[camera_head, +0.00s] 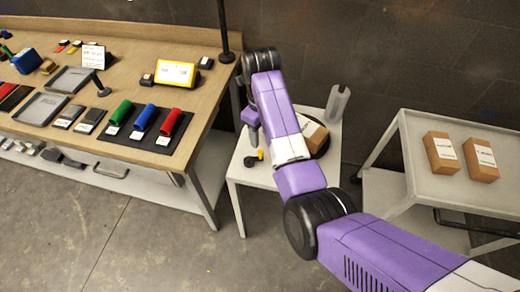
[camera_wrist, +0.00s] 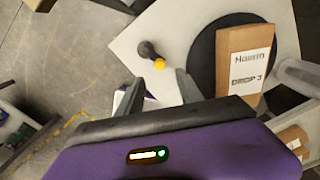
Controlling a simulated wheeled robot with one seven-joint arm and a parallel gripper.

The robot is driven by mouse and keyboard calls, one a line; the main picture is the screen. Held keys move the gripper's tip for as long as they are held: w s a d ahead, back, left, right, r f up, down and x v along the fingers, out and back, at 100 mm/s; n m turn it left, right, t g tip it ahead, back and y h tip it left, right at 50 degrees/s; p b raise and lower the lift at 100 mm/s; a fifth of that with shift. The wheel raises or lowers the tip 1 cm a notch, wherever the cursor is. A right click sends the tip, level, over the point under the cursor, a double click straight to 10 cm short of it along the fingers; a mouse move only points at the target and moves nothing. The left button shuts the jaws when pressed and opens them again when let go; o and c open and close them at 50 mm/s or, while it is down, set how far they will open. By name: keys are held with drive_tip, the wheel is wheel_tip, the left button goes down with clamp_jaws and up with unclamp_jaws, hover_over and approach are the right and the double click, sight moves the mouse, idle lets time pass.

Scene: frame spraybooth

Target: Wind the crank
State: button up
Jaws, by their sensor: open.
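The crank (camera_head: 253,158) is a small dark handle with a yellow part, on the top of a white side table (camera_head: 243,176). In the wrist view the crank (camera_wrist: 150,50) lies just beyond my fingertips, roughly in line with the gap between them. A black round disc (camera_wrist: 203,62) sits beside it, with a cardboard box (camera_wrist: 243,62) labelled "DROP 3" on it. My gripper (camera_wrist: 158,88) is open and empty, pointing down at the table near the crank. It also shows in the head view (camera_head: 252,133). The fingers appear apart from the crank.
A grey bottle-like container (camera_head: 337,104) stands at the white table's back. A grey cart (camera_head: 425,182) at right holds two boxes (camera_head: 480,160). A wooden bench (camera_head: 205,95) at left holds red, blue and green rolls (camera_head: 145,118) on a dark mat. The floor in front is clear.

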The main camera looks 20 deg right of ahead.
sight(261, 152)
drive_tip(key=shift+f+p, duration=0.55)
drive_tip(key=shift+f, duration=3.4)
drive_tip(key=shift+c, duration=0.2)
clamp_jaws()
